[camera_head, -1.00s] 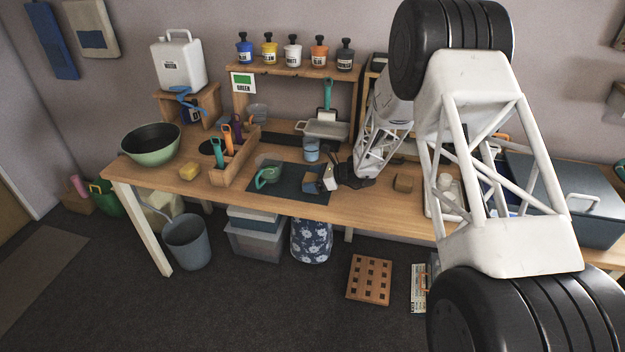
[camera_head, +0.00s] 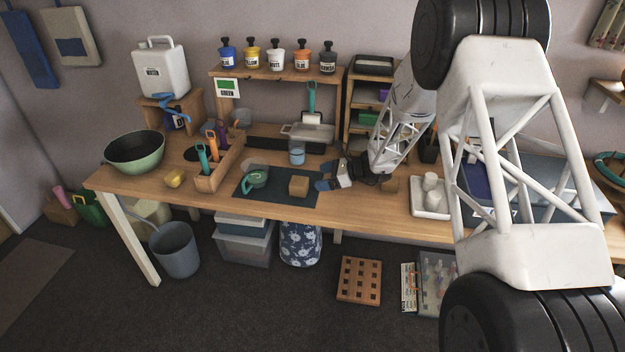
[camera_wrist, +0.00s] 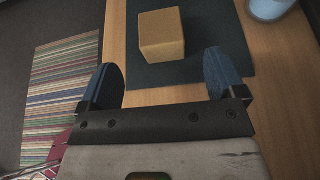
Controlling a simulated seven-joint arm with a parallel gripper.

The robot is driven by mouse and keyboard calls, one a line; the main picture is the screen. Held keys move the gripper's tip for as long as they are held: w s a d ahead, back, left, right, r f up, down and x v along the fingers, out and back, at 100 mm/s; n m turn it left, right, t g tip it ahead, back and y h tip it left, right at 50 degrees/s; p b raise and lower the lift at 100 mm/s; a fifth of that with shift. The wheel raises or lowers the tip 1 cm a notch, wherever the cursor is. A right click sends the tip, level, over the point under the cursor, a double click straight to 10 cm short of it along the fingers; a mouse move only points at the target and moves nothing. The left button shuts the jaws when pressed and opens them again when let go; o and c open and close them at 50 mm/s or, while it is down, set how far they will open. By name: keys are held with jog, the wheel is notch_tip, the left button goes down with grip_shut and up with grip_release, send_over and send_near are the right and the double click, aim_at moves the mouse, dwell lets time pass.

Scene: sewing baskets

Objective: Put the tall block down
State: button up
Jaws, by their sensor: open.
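A tan wooden block (camera_head: 299,186) rests on the dark mat (camera_head: 262,190) on the workbench, near the mat's right part. In the wrist view the block (camera_wrist: 162,36) sits beyond my fingertips, apart from them. My gripper (camera_head: 325,176) is open and empty, just right of the block, its blue finger pads spread. The wrist view shows my gripper (camera_wrist: 165,80) with a clear gap between the pads.
A green cup (camera_head: 257,178) is left of the block on the mat. A clear bluish cup (camera_head: 297,153) stands behind it. A wooden tool caddy (camera_head: 215,172) is further left. A white tray (camera_head: 430,205) lies right. The bench's front strip is clear.

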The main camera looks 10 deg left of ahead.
jog(key=shift+v, duration=1.3)
jog(key=s+d+r+n+h, duration=0.3)
jog(key=s+d+r+n, duration=0.3)
jog(key=s+r, duration=0.55)
jog(key=s+d+r+n+h, duration=0.35)
jog(key=s+d+r, duration=0.45)
jog(key=s+r, duration=0.4)
jog(key=s+d+r+n+t+h, duration=0.1)
jog(key=s+d+n+h, duration=0.1)
jog(key=s+d, duration=0.3)
jog(key=s+d+r+n+h, duration=0.2)
jog(key=s+d, duration=0.3)
jog(key=s, duration=0.8)
jog(key=s+d+r+n+t+h, duration=0.1)
jog(key=s+d+n+h, duration=0.2)
jog(key=s, duration=0.6)
jog(key=shift+d+r+n+t, duration=0.3)
jog(key=shift+d+n, duration=0.35)
jog(key=shift+d, duration=0.45)
